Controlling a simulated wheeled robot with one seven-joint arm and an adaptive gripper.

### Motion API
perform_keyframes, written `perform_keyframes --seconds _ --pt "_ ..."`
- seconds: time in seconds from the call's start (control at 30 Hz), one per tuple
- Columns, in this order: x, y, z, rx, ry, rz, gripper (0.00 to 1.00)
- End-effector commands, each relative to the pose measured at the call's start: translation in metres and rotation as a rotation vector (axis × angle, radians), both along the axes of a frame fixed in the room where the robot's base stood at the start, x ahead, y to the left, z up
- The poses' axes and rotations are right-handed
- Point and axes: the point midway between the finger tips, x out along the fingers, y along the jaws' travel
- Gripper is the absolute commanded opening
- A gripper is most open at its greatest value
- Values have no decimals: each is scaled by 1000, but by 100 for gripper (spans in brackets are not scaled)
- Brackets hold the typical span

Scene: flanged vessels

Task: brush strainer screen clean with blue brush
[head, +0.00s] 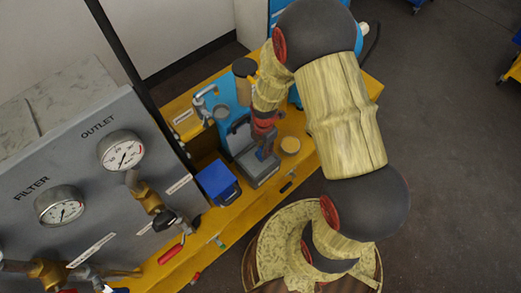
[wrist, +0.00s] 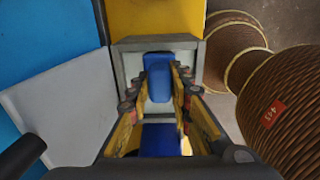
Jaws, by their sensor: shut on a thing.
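My gripper (wrist: 158,88) is shut on the blue brush (wrist: 158,72), whose blue body shows between the fingers in the wrist view. Another blue part (wrist: 160,140) shows nearer the camera; I cannot tell whether it belongs to the same brush. In the head view my arm reaches down to the grey tray (head: 262,174), with a blue bit of the brush (head: 261,154) just over its inside. I cannot make out the strainer screen; the gripper and brush hide much of the tray's inside. Contact between brush and screen cannot be told.
A blue box (head: 218,183) stands left of the tray on the yellow bench (head: 250,206). A faucet (head: 203,100) stands behind. A grey panel with gauges (head: 122,152) and valves fills the left.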

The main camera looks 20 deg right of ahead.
Motion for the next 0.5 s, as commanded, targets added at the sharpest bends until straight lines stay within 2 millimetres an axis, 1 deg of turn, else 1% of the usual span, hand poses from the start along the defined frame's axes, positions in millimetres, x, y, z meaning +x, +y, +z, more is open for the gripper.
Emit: perform_keyframes --seconds 0.27,0.5 --pt "1 0 3 0 -2 0 0" --pt "2 0 24 0 -3 0 0"
